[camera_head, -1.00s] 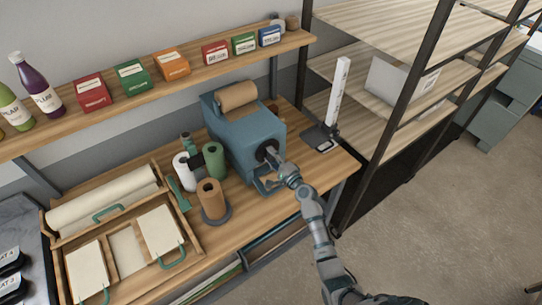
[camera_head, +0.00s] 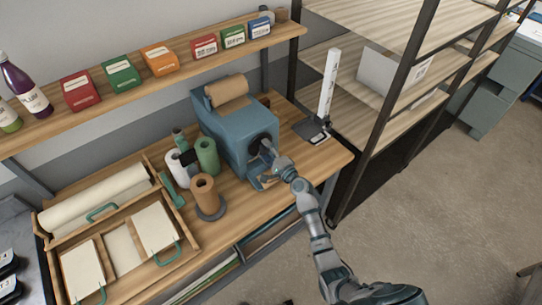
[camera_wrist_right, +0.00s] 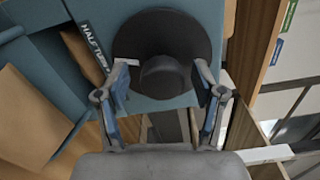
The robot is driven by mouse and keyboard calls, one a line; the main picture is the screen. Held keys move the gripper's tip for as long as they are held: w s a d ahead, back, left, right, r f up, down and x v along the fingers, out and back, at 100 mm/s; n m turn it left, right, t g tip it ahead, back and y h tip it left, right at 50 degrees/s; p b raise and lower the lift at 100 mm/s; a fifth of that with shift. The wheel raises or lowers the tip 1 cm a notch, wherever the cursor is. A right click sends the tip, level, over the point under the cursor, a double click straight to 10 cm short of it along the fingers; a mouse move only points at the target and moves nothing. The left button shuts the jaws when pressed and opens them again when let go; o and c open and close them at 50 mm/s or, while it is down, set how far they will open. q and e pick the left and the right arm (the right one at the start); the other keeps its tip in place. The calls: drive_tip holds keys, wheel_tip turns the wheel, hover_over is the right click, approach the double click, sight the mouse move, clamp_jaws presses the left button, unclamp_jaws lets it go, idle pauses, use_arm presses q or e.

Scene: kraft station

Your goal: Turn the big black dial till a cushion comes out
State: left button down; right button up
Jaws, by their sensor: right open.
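The blue machine (camera_head: 225,135) stands on the wooden bench with a roll of brown paper (camera_head: 227,90) on top. The big black dial (camera_head: 262,140) is on its front face and is partly covered by my right gripper (camera_head: 264,157). In the right wrist view the dial (camera_wrist_right: 150,38) is a black disc with a round knob (camera_wrist_right: 165,78) in its middle. My right gripper (camera_wrist_right: 163,82) is open, one finger on each side of the knob, with gaps visible. A label beside the dial reads "HALF TURN" in part. No cushion shows. My left gripper is out of view.
Paper and twine rolls (camera_head: 207,158) stand left of the machine, and a wooden tray (camera_head: 185,243) with paper sheets lies further left. Boxes line the shelf (camera_head: 150,95) above. Shelving (camera_head: 385,90) stands right.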

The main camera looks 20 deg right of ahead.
drive_tip(key=v, duration=1.1)
drive_tip(key=shift+s+d, duration=0.15)
drive_tip(key=shift+s, duration=0.05)
